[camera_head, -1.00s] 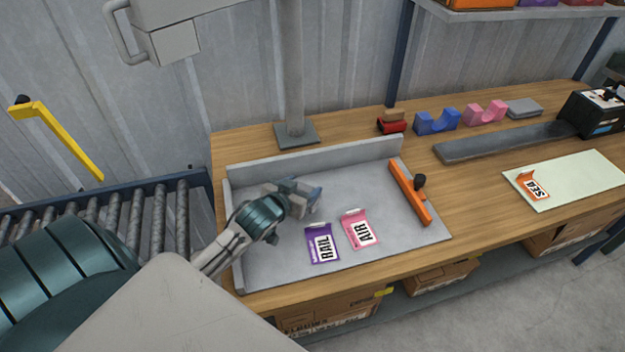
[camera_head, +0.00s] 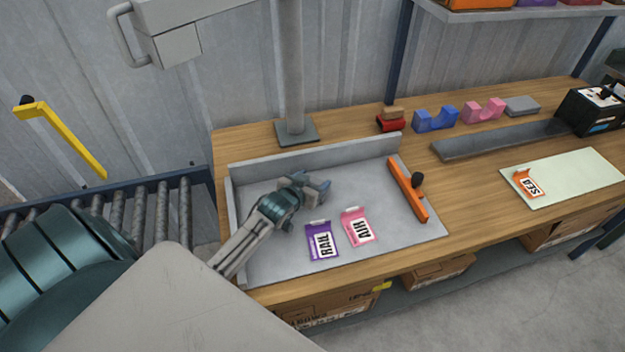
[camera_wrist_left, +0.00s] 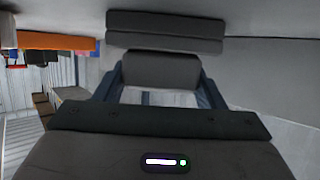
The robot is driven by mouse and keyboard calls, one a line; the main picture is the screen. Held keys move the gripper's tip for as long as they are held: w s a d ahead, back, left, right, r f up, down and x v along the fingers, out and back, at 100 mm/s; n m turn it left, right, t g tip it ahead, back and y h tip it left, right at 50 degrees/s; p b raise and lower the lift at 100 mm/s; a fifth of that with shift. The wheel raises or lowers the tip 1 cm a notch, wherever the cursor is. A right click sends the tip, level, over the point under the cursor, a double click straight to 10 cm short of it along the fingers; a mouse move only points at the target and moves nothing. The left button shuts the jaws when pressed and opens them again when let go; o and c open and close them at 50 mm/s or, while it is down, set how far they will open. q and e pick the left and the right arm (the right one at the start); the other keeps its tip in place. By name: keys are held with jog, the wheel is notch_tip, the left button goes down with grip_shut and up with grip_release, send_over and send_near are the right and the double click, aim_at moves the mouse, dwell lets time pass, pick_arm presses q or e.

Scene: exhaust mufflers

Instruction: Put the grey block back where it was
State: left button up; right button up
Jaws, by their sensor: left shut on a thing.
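My left gripper (camera_head: 318,187) is over the left-centre part of the grey tray (camera_head: 385,235), near its back wall. In the left wrist view a grey block (camera_wrist_left: 163,70) sits between the blue fingers, which are shut on it. In the head view the gripper largely hides the block. Two dark grey bars (camera_wrist_left: 165,32) show beyond the fingers in the wrist view; I cannot tell what they are. My right gripper is not in view.
In the tray lie a purple RAIL tag (camera_head: 321,241), a pink AIR tag (camera_head: 358,226) and an orange bar (camera_head: 407,190). A post (camera_head: 293,70) rises behind the tray.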

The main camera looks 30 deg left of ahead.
pick_arm(q)
jog(key=o, duration=0.8)
jog(key=shift+o, duration=1.2)
jog(key=b+v, duration=0.1)
jog(key=v, duration=0.9)
jog(key=shift+s+r+b, duration=0.1)
jog(key=shift+s+b, duration=0.15)
jog(key=shift+b, duration=0.1)
jog(key=shift+v, duration=0.8)
jog(key=shift+r, duration=0.1)
